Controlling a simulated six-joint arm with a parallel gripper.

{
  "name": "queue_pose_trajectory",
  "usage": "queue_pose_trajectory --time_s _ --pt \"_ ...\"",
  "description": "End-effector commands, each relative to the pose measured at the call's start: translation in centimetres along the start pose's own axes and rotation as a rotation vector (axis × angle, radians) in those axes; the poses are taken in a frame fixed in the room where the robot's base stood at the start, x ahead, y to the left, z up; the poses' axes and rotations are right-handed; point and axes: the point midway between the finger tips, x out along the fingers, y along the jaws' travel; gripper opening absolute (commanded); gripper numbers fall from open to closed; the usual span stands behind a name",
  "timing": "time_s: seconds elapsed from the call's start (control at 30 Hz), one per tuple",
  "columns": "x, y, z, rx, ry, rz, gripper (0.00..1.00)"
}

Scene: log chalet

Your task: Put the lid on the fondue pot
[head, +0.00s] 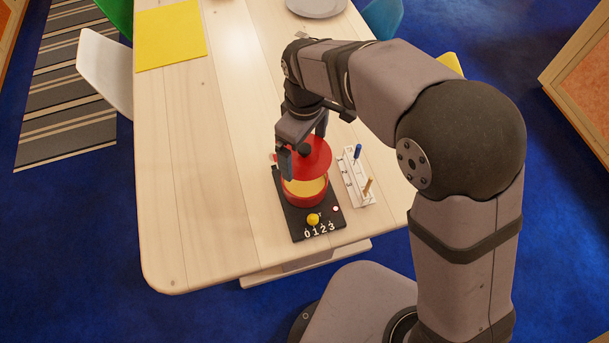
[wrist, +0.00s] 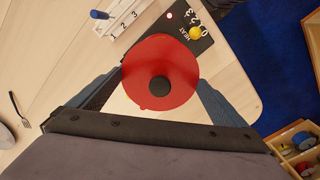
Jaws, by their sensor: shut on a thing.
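The red fondue pot (head: 304,193) with yellow contents stands on a black hot plate (head: 299,226) near the table's front edge. The round red lid (head: 318,159) with a black knob is held above the pot, level or nearly so, leaving the front of the contents visible in the head view. My gripper (head: 303,149) is shut on the lid, with a finger at each side of its rim. In the wrist view the lid (wrist: 176,67) is between the fingers (wrist: 159,88), knob towards the camera, and hides the pot.
A white fork rack (head: 356,180) with a blue-handled and a tan-handled fork stands right of the hot plate. The hot plate has a yellow dial (head: 313,219) and a red light (head: 336,209). The wooden table (head: 205,195) is clear to the left.

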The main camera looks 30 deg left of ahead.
Motion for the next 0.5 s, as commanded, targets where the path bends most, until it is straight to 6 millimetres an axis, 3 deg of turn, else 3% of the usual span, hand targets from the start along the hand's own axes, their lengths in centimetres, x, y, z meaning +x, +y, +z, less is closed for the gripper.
queue_pose_trajectory --time_s 0.2,0.5 --pt "0.00 -0.08 0.09 0.204 -0.004 -0.002 0.72" --pt "0.04 -0.09 0.09 0.291 -0.004 -0.002 0.72"
